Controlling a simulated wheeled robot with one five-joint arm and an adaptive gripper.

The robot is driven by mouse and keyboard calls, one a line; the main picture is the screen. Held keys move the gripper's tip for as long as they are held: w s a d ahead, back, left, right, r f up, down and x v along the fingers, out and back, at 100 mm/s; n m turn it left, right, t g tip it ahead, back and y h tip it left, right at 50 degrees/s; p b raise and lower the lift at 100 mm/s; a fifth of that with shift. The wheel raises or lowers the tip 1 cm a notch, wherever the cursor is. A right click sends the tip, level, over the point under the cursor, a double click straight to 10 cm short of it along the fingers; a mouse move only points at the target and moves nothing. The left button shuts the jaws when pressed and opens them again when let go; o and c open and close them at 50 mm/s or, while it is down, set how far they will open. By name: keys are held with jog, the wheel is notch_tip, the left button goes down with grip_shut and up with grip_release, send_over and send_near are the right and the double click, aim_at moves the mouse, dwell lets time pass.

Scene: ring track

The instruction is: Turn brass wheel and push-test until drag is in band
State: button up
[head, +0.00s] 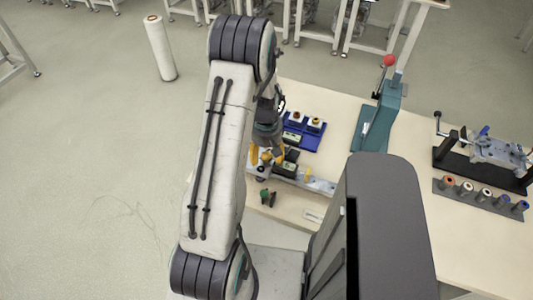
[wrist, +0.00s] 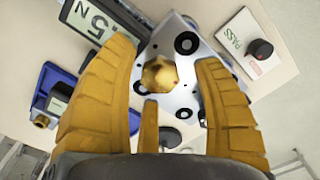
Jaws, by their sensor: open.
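The brass wheel (wrist: 159,75) is a small, faceted gold knob on a light metal plate (wrist: 183,98) with dark round rollers or holes. The fingers are open, one on each side, with a visible gap to the wheel. A display (wrist: 92,18) at the upper left shows a 5 and an N; the rest is cut off. In the head view my gripper (head: 265,157) is over the left end of the metal track fixture (head: 318,184), and the wheel cannot be made out there.
A blue tray (head: 322,138) holding small parts is behind the fixture. A PASS card (wrist: 235,35) with a dark knob (wrist: 261,49) is to the right in the wrist view. A teal press (head: 378,125) and a rack of several spools (head: 450,197) stand farther right.

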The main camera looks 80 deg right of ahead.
jog(key=c, duration=1.2)
